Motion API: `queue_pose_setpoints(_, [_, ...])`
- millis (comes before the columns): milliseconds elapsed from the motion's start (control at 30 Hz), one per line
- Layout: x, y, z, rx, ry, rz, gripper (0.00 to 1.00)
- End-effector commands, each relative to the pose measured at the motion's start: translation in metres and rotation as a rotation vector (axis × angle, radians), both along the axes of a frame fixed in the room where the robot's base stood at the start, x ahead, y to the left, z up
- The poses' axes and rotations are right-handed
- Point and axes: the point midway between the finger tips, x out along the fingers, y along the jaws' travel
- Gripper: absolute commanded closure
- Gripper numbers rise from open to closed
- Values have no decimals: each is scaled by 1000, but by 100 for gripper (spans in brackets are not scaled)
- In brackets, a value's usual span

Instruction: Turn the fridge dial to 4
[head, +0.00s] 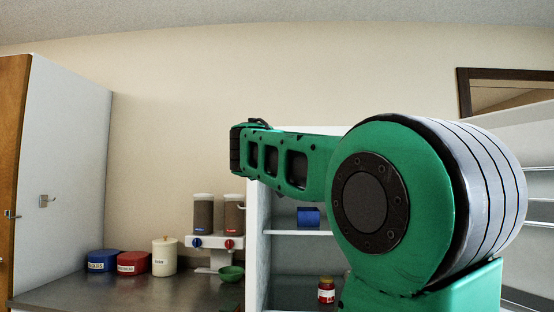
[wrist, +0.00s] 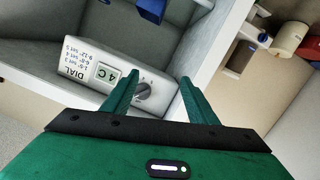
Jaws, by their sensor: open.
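The fridge dial is a round grey knob (wrist: 144,90) on a white control box (wrist: 105,62) inside the fridge, seen in the wrist view. The box carries a printed label headed DIAL and a small greenish display (wrist: 108,73) that appears to read 4 C, upside down in this view. Small marks surround the knob, but I cannot read its setting. My gripper (wrist: 159,77) is open, its two green fingers on either side of the knob in the picture. I cannot tell whether they touch it. The left finger covers part of the box. The head view does not show the dial.
The open white fridge (head: 256,250) has shelves holding a blue box (head: 308,217) and a red jar (head: 326,291). Left of it, a counter (head: 130,288) bears blue and red tubs, a cream canister (head: 164,257), a dispenser (head: 214,241) and a green bowl (head: 231,273).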

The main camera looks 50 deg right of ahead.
Motion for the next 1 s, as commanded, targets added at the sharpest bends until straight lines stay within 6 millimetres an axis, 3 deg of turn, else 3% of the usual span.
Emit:
queue_pose_setpoints(33, [3,-4,24,-38,-36,-12,47])
queue_pose_setpoints(100, [5,-6,47,-82,-73,-24,47])
queue_pose_setpoints(233, [6,-9,68,-119,-105,-36,47])
queue_pose_setpoints(367, [13,-18,69,-122,-106,-39,47])
queue_pose_setpoints(800, [55,-77,69,-121,-106,-36,47])
queue_pose_setpoints(1000, [65,-90,69,-121,-106,-34,47])
